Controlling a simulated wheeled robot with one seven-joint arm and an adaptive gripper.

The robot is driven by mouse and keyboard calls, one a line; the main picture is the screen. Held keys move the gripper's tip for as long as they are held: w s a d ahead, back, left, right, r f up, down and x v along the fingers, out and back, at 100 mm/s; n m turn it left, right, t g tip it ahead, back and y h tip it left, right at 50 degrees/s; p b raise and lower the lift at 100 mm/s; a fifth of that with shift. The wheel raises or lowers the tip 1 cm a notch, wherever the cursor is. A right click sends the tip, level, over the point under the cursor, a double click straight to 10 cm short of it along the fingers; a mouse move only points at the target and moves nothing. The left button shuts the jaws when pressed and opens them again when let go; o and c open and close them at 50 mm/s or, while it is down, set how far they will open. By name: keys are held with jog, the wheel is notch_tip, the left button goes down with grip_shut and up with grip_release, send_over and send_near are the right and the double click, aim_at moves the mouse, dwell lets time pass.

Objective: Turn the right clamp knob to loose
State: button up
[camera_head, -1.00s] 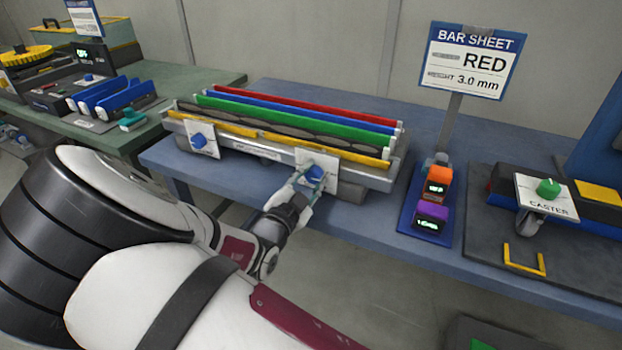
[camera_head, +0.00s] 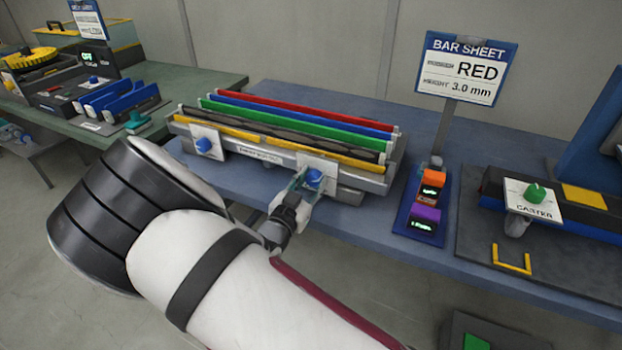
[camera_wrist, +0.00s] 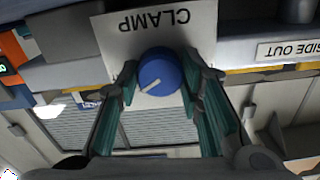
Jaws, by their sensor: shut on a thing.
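The right clamp knob (camera_head: 314,179) is blue, on a white plate on the front of the bar fixture (camera_head: 350,178). In the wrist view the blue knob (camera_wrist: 160,74) sits below the upside-down word CLAMP, its pale pointer line toward the lower left of that picture. My gripper (camera_head: 306,180) is shut on this knob, with one green-padded finger on each side; it also shows in the wrist view (camera_wrist: 160,80). Other plate markings cannot be read. The left clamp knob (camera_head: 204,145) is also blue and stands free.
Red, blue, green and dark bars lie along the fixture on the blue table (camera_head: 440,150). A sign (camera_head: 467,68) reads BAR SHEET, RED, 3.0 mm. Orange (camera_head: 432,185) and purple (camera_head: 424,220) display boxes and a caster unit (camera_head: 533,205) stand to the right.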

jog(key=n+p, duration=0.1)
jog(key=n, duration=0.2)
jog(key=shift+n+p, duration=0.3)
jog(key=shift+n, duration=0.1)
jog(key=n+p, duration=0.1)
jog(key=n, duration=0.2)
jog(key=shift+n, duration=0.3)
jog(key=n+p, duration=0.1)
jog(key=n, duration=0.2)
jog(key=shift+n, duration=0.4)
jog(key=n, duration=0.3)
jog(key=shift+a+n, duration=0.1)
jog(key=shift+n, duration=0.2)
jog(key=n, duration=0.3)
jog(key=shift+n+p, duration=0.3)
jog(key=shift+p, duration=0.1)
jog(key=n, duration=0.3)
jog(key=shift+f+n, duration=0.1)
jog(key=shift+n, duration=0.2)
jog(key=n, duration=0.3)
jog(key=shift+n, duration=2.1)
